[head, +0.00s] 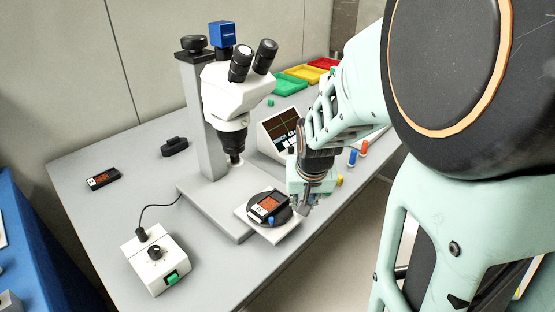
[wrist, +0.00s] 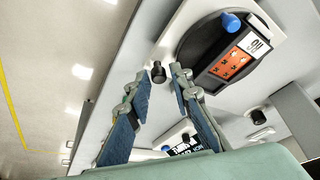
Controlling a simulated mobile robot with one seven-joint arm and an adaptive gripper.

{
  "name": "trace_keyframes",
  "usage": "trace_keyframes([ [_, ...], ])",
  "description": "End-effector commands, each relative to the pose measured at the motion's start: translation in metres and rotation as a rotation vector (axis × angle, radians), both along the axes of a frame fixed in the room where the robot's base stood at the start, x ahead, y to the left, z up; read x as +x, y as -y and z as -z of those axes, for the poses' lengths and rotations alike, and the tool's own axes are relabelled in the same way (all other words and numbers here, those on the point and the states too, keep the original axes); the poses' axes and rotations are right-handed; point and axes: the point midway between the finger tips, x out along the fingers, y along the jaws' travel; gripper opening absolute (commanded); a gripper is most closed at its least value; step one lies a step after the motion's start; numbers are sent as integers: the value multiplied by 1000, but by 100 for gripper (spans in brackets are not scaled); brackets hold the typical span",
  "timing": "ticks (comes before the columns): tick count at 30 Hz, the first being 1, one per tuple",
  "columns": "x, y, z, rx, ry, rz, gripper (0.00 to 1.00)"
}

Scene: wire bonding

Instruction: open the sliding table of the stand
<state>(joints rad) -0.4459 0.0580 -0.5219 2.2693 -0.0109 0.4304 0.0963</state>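The stand (head: 196,110) is a grey column and base with a white stereo microscope (head: 238,88) on it. Its sliding table (head: 284,236) is a pale plate at the front right of the base, bearing a black round disc with an orange-labelled black device (head: 267,206). In the wrist view the sliding table (wrist: 168,42) fills the upper middle, and a small black knob (wrist: 158,73) sits near its edge. My gripper (head: 306,204) is beside the table's right side. In the wrist view my gripper (wrist: 156,82) is open, with the knob appearing between its fingertips; contact cannot be told.
A white control box (head: 155,262) with a cable stands at the front left. A display unit (head: 281,132), coloured bottles (head: 352,157) and coloured trays (head: 300,78) are behind my arm. A black handheld device (head: 103,179) lies at left. The table's front edge is close to the sliding table.

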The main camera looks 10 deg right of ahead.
Motion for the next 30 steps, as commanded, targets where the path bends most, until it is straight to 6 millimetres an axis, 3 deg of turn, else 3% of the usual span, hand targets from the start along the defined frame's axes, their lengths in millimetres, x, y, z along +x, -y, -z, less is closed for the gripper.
trace_keyframes([
  [11,-4,-2,-12,3,2,-2,20],
  [30,-41,-7,-106,2,7,-1,20],
])
